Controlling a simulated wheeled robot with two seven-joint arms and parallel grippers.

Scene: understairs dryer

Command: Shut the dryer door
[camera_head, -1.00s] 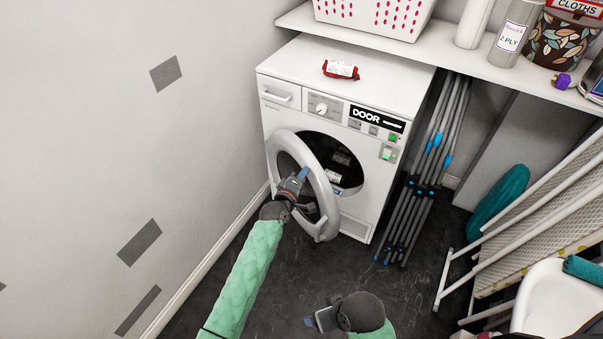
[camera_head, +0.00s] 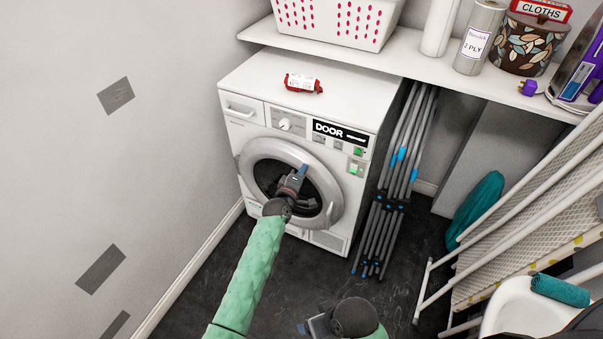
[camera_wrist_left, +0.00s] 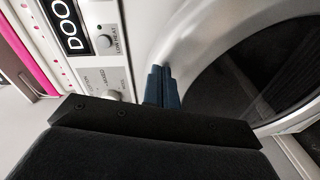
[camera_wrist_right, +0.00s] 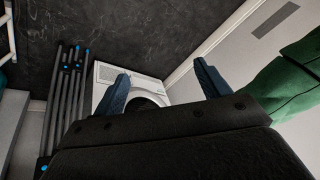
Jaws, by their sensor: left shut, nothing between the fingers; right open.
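The white dryer (camera_head: 345,98) stands against the left wall, with a label reading DOOR on its panel. Its round door has a silver ring (camera_head: 334,205) and dark glass, and lies flush or nearly flush with the front; I cannot tell whether it is latched. My left gripper (camera_head: 303,171) is shut and empty, in front of the door's upper middle. In the left wrist view its fingers (camera_wrist_left: 160,84) are together at the ring (camera_wrist_left: 208,62); contact is unclear. My right gripper (camera_wrist_right: 160,76) is open and empty, low in front of the dryer and away from it.
A red-and-white packet (camera_head: 304,83) lies on the dryer. A shelf (camera_head: 420,62) above holds a basket (camera_head: 335,18) and canisters. A folded grey airer (camera_head: 398,180) stands right of the dryer, with an ironing board (camera_head: 535,215) further right. Dark floor (camera_head: 330,275) is free in front.

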